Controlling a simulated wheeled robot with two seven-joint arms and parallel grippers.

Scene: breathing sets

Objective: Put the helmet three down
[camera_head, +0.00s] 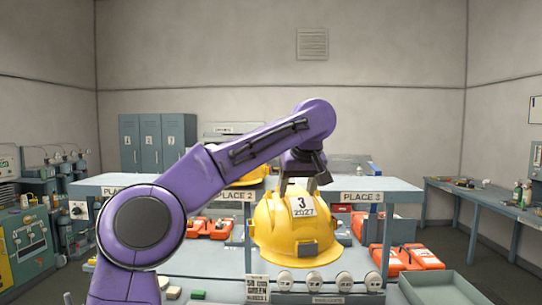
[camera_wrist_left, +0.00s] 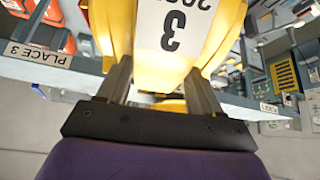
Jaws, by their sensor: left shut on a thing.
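A yellow helmet (camera_head: 296,233) marked "3 2027" hangs from my left gripper (camera_head: 304,185) in the head view. The gripper is shut on its upper part. The helmet is in front of the shelf unit, between the PLACE 2 (camera_head: 236,196) and PLACE 3 (camera_head: 362,197) labels. In the left wrist view the helmet (camera_wrist_left: 150,45) shows between the two fingers (camera_wrist_left: 160,85), its number upside down. Another yellow helmet (camera_head: 250,176) is on the top shelf behind my arm, mostly hidden. My right gripper is not in view.
The grey top shelf (camera_head: 395,185) looks bare near its right end. Orange cases (camera_head: 405,258) lie on the lower shelf. Several round white-faced items (camera_head: 314,281) line the front, and an open grey-green bin (camera_head: 445,290) is at lower right. A workbench (camera_head: 480,193) stands right.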

